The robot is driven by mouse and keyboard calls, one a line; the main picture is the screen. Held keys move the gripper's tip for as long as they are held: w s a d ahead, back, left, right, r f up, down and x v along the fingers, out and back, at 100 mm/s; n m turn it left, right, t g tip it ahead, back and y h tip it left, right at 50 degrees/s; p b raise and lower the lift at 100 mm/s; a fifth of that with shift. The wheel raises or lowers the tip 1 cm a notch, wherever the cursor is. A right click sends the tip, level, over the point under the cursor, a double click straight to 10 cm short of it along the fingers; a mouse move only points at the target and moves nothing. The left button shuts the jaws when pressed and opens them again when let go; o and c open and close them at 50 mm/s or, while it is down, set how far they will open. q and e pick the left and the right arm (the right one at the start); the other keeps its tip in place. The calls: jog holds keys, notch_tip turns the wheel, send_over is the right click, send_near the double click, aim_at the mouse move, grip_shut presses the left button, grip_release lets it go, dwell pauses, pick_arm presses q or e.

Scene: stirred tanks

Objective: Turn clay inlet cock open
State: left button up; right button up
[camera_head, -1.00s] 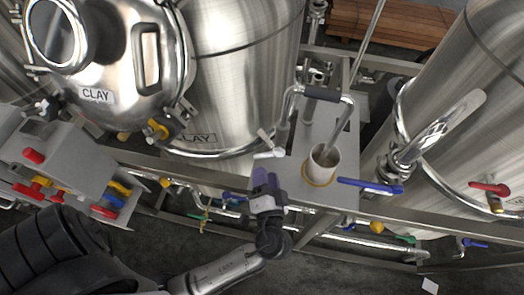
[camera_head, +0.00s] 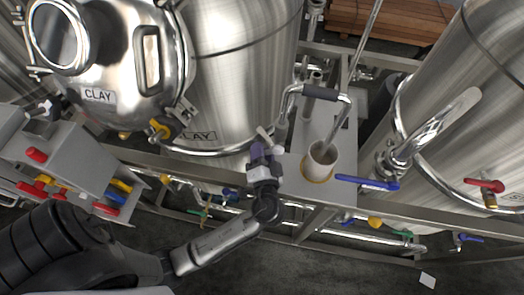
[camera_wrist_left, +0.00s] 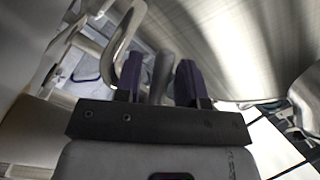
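A pale lever cock (camera_head: 266,134) stands at the lower right edge of the big steel tank (camera_head: 236,85), beside its CLAY label. I see no label on the cock itself. My left gripper (camera_head: 258,151) has purple fingers and is right at this lever, overlapping part of it. In the left wrist view the two fingers (camera_wrist_left: 160,80) stand apart. A blurred curved grey piece shows in the gap behind them, and I cannot tell whether they touch it. My right gripper is not in view.
A blue lever (camera_head: 367,183) lies further right. A yellow cock (camera_head: 160,129) is at the left. A steel rail (camera_head: 410,212) crosses below.

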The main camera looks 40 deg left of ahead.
pick_arm(q)
grip_shut()
jog(key=b, duration=0.1)
jog(key=f+n+b, duration=0.1)
jog(key=shift+w+d+n+b, duration=0.1)
jog(key=shift+d+n+b, duration=0.15)
jog(key=shift+n+b, duration=0.05)
jog(key=shift+w+d+n+g+h+b, duration=0.1)
jog(key=shift+n+g+h+b, duration=0.2)
jog(key=shift+n+b, duration=0.15)
jog(key=shift+o, duration=0.6)
grip_release()
